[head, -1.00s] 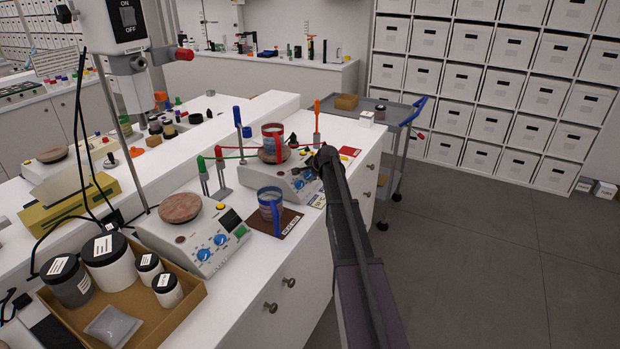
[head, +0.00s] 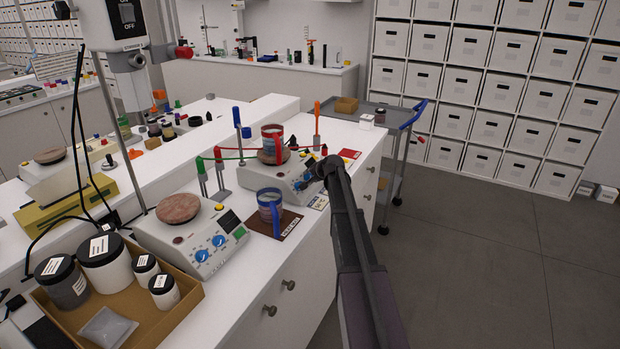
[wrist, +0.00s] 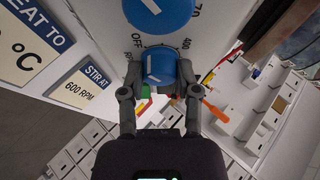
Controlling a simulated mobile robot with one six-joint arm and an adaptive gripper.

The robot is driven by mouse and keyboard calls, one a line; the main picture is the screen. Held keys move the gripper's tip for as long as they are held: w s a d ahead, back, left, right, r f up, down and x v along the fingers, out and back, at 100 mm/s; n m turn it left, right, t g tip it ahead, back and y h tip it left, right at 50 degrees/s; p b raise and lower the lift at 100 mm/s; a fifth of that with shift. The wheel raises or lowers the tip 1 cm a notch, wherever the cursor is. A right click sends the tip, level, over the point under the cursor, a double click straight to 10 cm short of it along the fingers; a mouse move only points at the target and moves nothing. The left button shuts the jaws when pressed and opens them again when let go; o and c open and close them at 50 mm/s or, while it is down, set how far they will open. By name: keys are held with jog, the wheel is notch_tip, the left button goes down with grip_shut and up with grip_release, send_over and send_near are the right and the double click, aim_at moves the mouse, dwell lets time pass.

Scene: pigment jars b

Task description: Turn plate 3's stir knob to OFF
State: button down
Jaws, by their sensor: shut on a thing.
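In the wrist view my gripper (wrist: 160,78) is shut on a blue knob (wrist: 159,65), one finger on each side. The knob has a white pointer line, and "OFF" and "400" are printed near it on the panel. A larger blue knob (wrist: 158,12) is beside it, clear of the fingers. In the head view my gripper (head: 322,170) is at the front of the far white hot plate (head: 262,177); my wrist partly hides this contact. A mug with a red handle (head: 272,136) stands on that plate. I cannot read a plate number.
A blue-handled mug (head: 269,205) stands on a brown mat (head: 284,222) nearby. A nearer hot plate (head: 180,242) and a cardboard tray (head: 160,318) of jars are to the left. Red and green cords run above the far plate. A grey cart (head: 385,112) stands behind; the floor at right is clear.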

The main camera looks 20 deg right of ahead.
jog(key=shift+s+a+f, duration=0.1)
jog(key=shift+s, duration=0.1)
jog(key=shift+c, duration=1.7)
grip_release()
jog(key=shift+w, duration=0.1)
